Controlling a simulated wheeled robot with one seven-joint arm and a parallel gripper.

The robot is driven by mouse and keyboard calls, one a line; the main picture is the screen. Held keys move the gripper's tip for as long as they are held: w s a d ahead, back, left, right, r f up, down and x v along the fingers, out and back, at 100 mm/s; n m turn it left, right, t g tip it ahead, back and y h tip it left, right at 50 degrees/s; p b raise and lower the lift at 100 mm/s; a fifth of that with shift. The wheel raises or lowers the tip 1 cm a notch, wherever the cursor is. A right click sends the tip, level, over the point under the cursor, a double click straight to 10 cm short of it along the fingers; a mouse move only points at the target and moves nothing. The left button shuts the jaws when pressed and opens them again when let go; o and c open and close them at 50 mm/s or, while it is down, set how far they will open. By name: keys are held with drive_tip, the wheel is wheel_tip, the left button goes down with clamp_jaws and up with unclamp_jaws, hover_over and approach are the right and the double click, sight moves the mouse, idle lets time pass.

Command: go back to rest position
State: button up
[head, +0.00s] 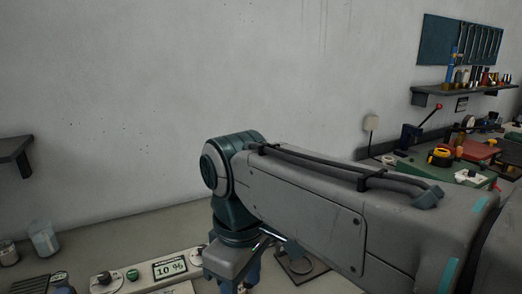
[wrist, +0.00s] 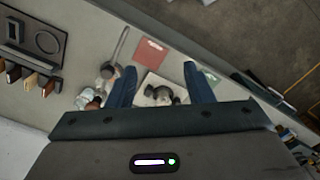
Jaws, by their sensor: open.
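My gripper (wrist: 160,88) shows in the wrist view with its two blue fingers spread apart and nothing between them. It hangs above the bench, and small items on the bench show beyond and between the fingertips. In the head view my arm stretches across the lower right, and the gripper itself is mostly hidden behind it and cut off by the bottom edge.
A panel with a "10 %" display (head: 170,267) and a glass jar (head: 43,238) stand on the bench at lower left. A wall shelf (head: 464,93) holds small items. In the wrist view, a red square (wrist: 150,51) and a dark block with slots (wrist: 45,40) lie on the bench.

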drive_tip(key=d+f+m+t, duration=0.1)
drive_tip(key=d+f+m, duration=0.5)
drive_tip(key=d, duration=0.3)
drive_tip(key=d+f+m+t, duration=0.2)
drive_tip(key=d+f+m, duration=0.3)
drive_tip(key=d, duration=0.4)
drive_tip(key=shift+s+f+m, duration=0.35)
drive_tip(key=shift+s+m, duration=0.1)
drive_tip(key=shift+m, duration=0.25)
drive_tip(key=shift+c, duration=1.2)
